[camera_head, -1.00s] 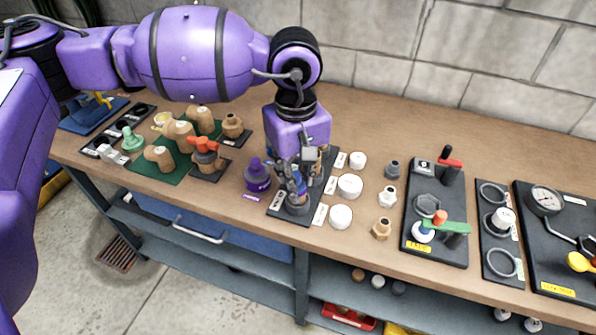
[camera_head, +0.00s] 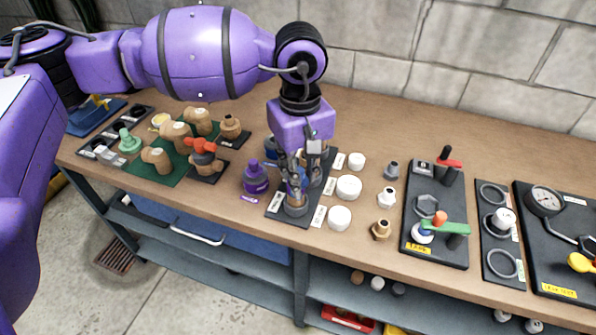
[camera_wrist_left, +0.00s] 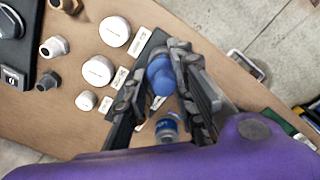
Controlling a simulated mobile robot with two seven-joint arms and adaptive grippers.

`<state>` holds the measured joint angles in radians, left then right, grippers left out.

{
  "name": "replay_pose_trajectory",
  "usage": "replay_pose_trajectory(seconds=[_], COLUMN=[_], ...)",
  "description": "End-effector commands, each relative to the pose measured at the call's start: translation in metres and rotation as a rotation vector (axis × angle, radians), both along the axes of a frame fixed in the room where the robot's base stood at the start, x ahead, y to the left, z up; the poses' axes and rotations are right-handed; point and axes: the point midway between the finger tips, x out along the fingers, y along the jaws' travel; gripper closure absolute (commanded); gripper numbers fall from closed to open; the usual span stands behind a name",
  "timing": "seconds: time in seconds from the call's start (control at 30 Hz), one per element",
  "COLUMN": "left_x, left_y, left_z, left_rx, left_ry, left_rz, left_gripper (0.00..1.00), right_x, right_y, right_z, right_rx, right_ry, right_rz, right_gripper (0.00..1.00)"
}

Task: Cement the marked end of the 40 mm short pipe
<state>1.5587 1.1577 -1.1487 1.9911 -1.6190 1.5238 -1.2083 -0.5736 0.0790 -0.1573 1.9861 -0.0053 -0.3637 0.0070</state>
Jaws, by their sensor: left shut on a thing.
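My left gripper (camera_head: 300,172) points down over the dark mat (camera_head: 281,209) at the bench middle. In the left wrist view, its fingers (camera_wrist_left: 172,92) close around a blue rounded piece (camera_wrist_left: 159,70) with a white tip. I cannot tell whether this is a cap with an applicator. Just below the gripper, at the mat's front, a short grey-brown pipe piece (camera_head: 296,209) stands upright; whether the held piece touches it is unclear. A blue can (camera_wrist_left: 168,128) stands behind, toward the wall. It shows partly in the head view (camera_head: 270,148). My right gripper is out of view.
A purple bottle (camera_head: 256,181) stands just left of the mat. White caps (camera_head: 349,187) and small fittings (camera_head: 387,196) stand to the right. A black valve board (camera_head: 433,245) is farther right. Brown fittings (camera_head: 157,160) sit at left on a green mat (camera_head: 172,179). The back bench is clear.

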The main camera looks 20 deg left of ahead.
Motion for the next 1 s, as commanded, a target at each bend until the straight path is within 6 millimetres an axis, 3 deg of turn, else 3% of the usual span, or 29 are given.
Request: replay_pose_trajectory(seconds=[1.0], left_x=[0.021], left_y=[-0.015], left_z=[-0.001], left_rx=[-0.001], left_ry=[-0.001], left_rz=[0.001], left_gripper=[0.93], right_x=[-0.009], right_y=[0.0], right_z=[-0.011], right_rx=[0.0], right_ry=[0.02], right_rz=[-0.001], right_gripper=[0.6])
